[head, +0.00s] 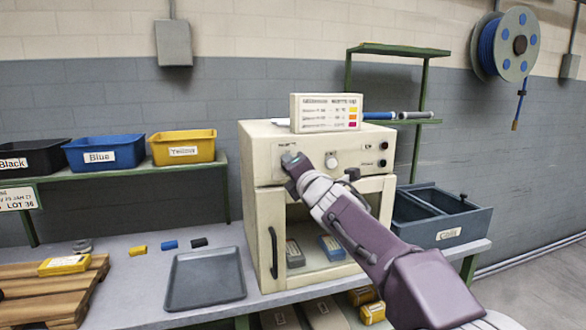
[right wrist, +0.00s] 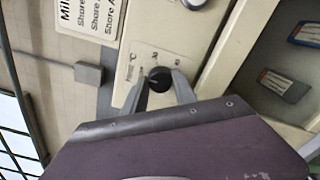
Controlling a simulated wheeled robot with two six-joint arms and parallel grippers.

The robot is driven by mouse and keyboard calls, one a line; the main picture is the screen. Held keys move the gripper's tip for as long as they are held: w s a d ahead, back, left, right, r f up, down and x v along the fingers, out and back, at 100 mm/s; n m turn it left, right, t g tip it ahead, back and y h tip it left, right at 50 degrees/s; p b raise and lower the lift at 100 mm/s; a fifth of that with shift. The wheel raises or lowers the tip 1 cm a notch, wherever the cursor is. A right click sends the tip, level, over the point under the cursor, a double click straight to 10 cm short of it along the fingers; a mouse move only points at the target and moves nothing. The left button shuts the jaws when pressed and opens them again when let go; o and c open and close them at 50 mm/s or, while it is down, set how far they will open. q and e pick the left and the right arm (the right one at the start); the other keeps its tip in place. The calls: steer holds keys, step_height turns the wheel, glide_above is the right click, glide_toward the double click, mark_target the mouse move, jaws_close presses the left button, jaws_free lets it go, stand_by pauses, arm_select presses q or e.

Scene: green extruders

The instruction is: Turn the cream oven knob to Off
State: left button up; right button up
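The cream oven (head: 262,225) stands on the bench in the middle of the head view. Its front panel has a pale round knob (head: 331,162) in the middle. My right gripper (head: 290,160) is at the panel's left end and hides what is there. In the right wrist view, a dark round knob (right wrist: 159,77) lies between the fingertips of my right gripper (right wrist: 160,83), one finger on each side. I cannot tell whether the fingers touch it. Small marks surround this knob, with °C beside it. Another knob (right wrist: 195,3) is cut off at the top. My left gripper is not in view.
A sign (head: 325,112) stands on the oven top. The glazed oven door (head: 312,240) below the panel appears closed. A grey tray (head: 205,278) lies left of the oven, and a dark divided bin (head: 440,215) stands at its right. My right arm crosses the door.

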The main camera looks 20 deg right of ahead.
steer(key=o, duration=0.3)
steer(key=shift+o, duration=0.2)
steer(key=s, duration=0.9)
steer(key=shift+d, duration=0.15)
steer(key=shift+f, duration=0.1)
